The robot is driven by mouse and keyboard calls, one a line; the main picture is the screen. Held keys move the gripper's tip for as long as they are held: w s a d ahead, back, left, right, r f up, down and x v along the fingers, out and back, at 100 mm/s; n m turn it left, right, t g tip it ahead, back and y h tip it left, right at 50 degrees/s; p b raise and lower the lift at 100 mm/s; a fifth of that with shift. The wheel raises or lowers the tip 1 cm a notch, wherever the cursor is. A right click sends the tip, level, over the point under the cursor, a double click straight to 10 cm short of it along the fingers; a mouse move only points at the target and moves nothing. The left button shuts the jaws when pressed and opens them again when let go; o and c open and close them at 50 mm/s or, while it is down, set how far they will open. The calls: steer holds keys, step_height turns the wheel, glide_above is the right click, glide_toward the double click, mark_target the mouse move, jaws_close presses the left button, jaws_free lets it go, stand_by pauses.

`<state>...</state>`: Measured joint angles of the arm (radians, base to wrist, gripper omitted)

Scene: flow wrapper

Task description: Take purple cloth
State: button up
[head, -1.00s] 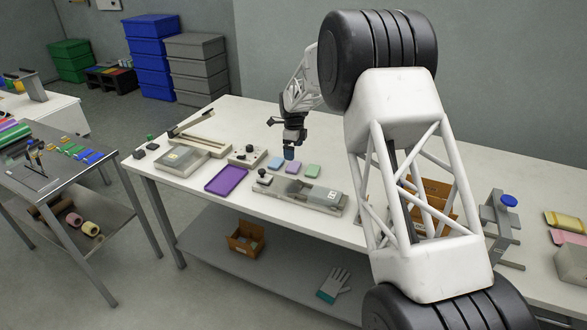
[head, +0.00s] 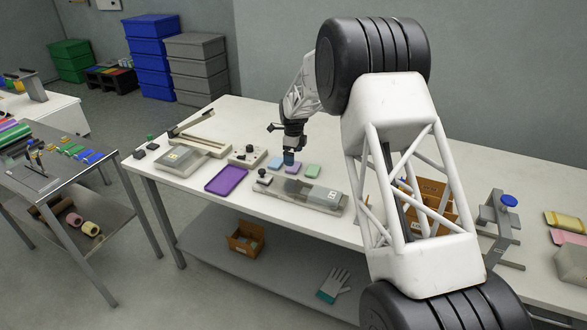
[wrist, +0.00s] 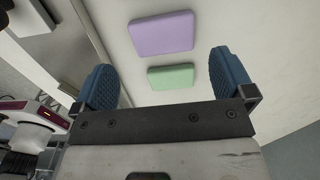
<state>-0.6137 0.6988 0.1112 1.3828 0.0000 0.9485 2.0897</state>
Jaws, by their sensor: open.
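The purple cloth (wrist: 162,33) is a flat folded lilac pad on the white table; in the wrist view it lies ahead of and between my open fingers. In the head view the purple cloth (head: 294,166) is small and partly hidden by my gripper (head: 289,158). My gripper (wrist: 165,85) has blue ridged fingers spread wide with nothing between them, and it is above the cloths. A green cloth (wrist: 171,77) lies beside the purple one, apart from it, and shows in the head view (head: 312,171). A light blue cloth (head: 276,163) lies to the left.
A purple tray (head: 226,180) lies empty at the table's front edge. A grey device (head: 312,197) stands in front of the cloths. A small black-knobbed device (head: 247,155) and a sealer (head: 185,158) stand to the left. Table behind the cloths is clear.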

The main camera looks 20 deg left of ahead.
steer(key=shift+f, duration=0.1)
steer(key=shift+w+a+f, duration=0.1)
steer(key=shift+f, duration=1.15)
steer(key=shift+w+f, duration=0.1)
steer(key=shift+f, duration=1.15)
steer(key=c, duration=0.8)
